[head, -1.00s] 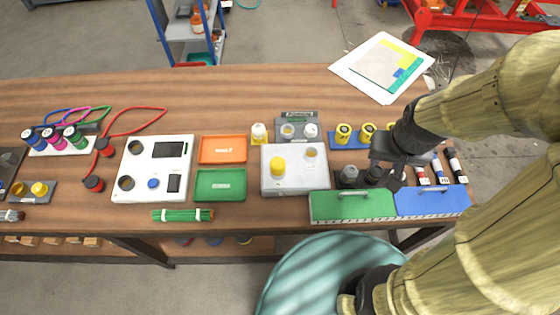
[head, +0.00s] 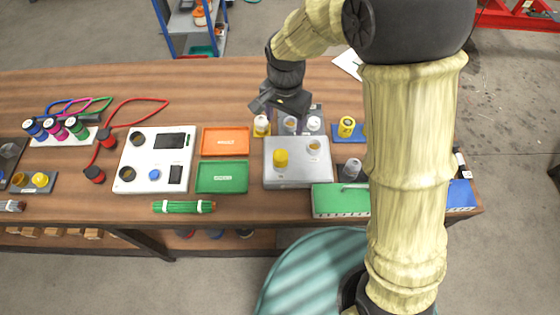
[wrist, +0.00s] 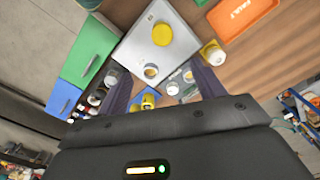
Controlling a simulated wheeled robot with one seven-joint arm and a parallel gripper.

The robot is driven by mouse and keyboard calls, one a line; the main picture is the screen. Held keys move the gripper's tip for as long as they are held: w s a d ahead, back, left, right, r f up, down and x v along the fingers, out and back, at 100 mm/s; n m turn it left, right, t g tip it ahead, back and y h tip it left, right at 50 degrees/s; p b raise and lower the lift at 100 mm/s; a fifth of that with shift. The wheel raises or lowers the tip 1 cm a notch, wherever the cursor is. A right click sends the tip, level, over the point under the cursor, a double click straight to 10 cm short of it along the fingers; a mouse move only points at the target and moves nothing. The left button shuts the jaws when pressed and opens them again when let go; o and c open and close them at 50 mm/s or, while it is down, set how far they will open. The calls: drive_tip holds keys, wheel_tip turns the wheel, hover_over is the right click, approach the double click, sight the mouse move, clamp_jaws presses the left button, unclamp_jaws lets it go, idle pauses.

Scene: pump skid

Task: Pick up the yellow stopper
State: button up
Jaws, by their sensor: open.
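The yellow stopper (head: 281,158) stands on the left part of the top of a light grey box (head: 290,181). To its right, an open round port (head: 314,147) shows on the same box. In the wrist view the stopper (wrist: 162,35) is near the top centre, beyond the fingers. My gripper (head: 278,104) hangs above the back of the bench, past the box's far edge in the head view. It is open and empty, apart from the stopper. Its two fingers (wrist: 165,84) show dark at either side in the wrist view.
A white bottle on a yellow base (head: 261,126) and a grey holder with white-topped items (head: 290,125) stand just behind the box. Orange (head: 226,141) and green (head: 222,178) trays lie left of it. A green case (head: 338,203) sits at front right. Another yellow cap (head: 40,180) is far left.

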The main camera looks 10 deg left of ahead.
drive_tip(key=shift+a+f, duration=0.1)
drive_tip(key=shift+a, duration=0.4)
drive_tip(key=shift+f, duration=0.1)
drive_tip(key=p, duration=0.3)
approach(280, 154)
wheel_tip(280, 154, down, 6)
drive_tip(key=shift+w+f, duration=0.1)
